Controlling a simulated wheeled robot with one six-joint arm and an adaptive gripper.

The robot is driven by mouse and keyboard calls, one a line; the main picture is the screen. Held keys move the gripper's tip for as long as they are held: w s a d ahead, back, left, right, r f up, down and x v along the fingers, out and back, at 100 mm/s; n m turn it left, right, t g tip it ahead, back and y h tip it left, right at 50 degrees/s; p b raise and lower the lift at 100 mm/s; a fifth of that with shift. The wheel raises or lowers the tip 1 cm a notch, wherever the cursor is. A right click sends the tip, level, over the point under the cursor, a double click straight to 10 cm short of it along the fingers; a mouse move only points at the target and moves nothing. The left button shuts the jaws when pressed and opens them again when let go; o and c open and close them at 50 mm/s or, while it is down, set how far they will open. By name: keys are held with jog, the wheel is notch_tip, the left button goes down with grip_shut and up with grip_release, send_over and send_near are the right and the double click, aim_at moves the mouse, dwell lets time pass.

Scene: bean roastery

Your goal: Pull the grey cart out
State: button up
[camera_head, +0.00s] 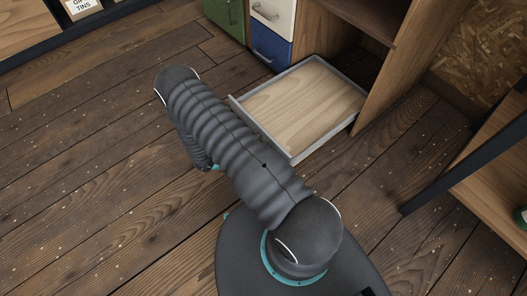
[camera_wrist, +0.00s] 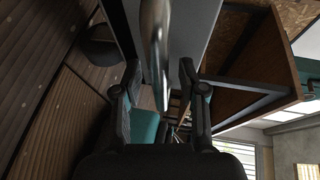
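The grey cart (camera_head: 308,103) is low, with a grey rim and a bare, light wooden floor. In the head view it sticks out of the bottom of a wooden cabinet, and part of its near side is hidden by my arm. In the wrist view a shiny metal bar (camera_wrist: 156,45), which looks like a handle, runs along a grey panel (camera_wrist: 190,32). My gripper (camera_wrist: 160,85) is open, with one finger on each side of the bar. Gaps show between the bar and both fingers. In the head view my fingers are hidden or too small to make out.
The wooden cabinet (camera_head: 385,75) stands around the cart, with green (camera_head: 226,14), white (camera_head: 270,14) and blue (camera_head: 270,46) fronts beside it. A dark-framed shelf unit (camera_head: 490,150) stands at the right. Plank floor (camera_head: 90,150) lies clear to the left.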

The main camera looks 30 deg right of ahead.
jog(key=v, duration=1.2)
dwell(0.5)
jog(key=s+a+m+g+y, duration=0.1)
jog(key=s+m+g+y, duration=0.2)
jog(key=s+m, duration=0.55)
jog(key=w+a+r+m+t+y, duration=0.15)
jog(key=r+m+y, duration=0.25)
jog(key=r+m, duration=0.5)
jog(key=a+r+m+g+y, duration=0.1)
jog(key=a+r+m+y, duration=0.15)
jog(key=r+m, duration=0.6)
jog(key=s+d+r+m+t+y+p, duration=0.1)
jog(key=s+r+m+t+y, duration=0.1)
jog(key=r, duration=0.8)
jog(key=s+d+r+m+t+y+p, duration=0.1)
jog(key=s+d+r+m+t+y, duration=0.1)
jog(key=r, duration=0.9)
jog(key=s+d+r+m+t+y+p, duration=0.1)
jog(key=s+d+r+m+t+y, duration=0.1)
jog(key=s+r+m+t, duration=0.2)
notch_tip(320, 180, up, 8)
jog(key=s+t, duration=0.1)
jog(key=t, duration=0.2)
jog(key=shift+s+f, duration=0.25)
jog(key=shift+s, duration=0.1)
